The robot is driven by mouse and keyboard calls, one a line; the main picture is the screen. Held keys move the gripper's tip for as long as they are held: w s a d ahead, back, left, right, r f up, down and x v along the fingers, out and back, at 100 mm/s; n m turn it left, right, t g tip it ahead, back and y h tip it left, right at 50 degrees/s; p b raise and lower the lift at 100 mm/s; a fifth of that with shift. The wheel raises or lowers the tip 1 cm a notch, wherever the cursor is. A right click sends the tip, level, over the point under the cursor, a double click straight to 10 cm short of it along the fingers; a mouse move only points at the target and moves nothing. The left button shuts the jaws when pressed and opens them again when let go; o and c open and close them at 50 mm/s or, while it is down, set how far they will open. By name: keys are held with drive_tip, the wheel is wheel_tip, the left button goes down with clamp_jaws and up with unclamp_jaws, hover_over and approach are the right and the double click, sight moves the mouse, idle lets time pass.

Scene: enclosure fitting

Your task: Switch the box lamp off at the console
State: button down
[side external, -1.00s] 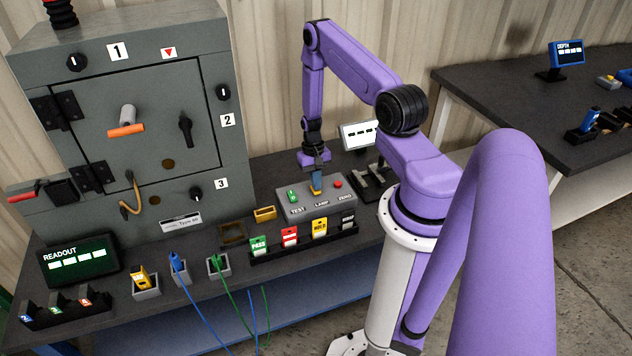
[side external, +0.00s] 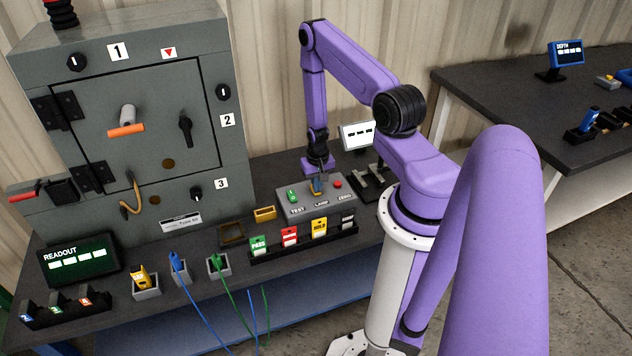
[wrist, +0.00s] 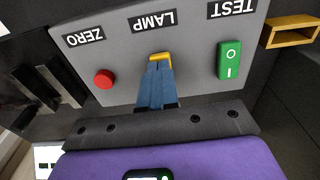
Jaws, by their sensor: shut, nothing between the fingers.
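The grey console (side external: 304,207) stands on the bench with a green TEST rocker (side external: 292,196), a LAMP switch and a red ZERO button (side external: 338,184). In the wrist view the LAMP switch shows as a yellow tip (wrist: 160,57) just beyond my fingertips, below the upside-down LAMP label. My gripper (wrist: 156,72) is shut with nothing between its blue fingers. Its fingertips are at the yellow tip, touching it or very close; I cannot tell which. Most of the LAMP switch is hidden behind the fingers. The green rocker (wrist: 230,60) and red button (wrist: 104,79) lie on either side.
The grey enclosure (side external: 150,190) with a closed door stands left of the console. A rack of PASS, HOLD and other coloured tags (side external: 300,243) is in front. A yellow-brown open holder (side external: 265,213) sits close left. A white display (side external: 357,135) stands behind.

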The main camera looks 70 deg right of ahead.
drive_tip(key=shift+s+a+f+t+h, duration=0.15)
drive_tip(key=shift+f+t+h, duration=0.1)
drive_tip(key=shift+t+h, duration=0.35)
drive_tip(key=shift+s+a+f+t+h, duration=0.1)
drive_tip(key=shift+f+t+h, duration=0.1)
drive_tip(key=shift+t+h, duration=0.4)
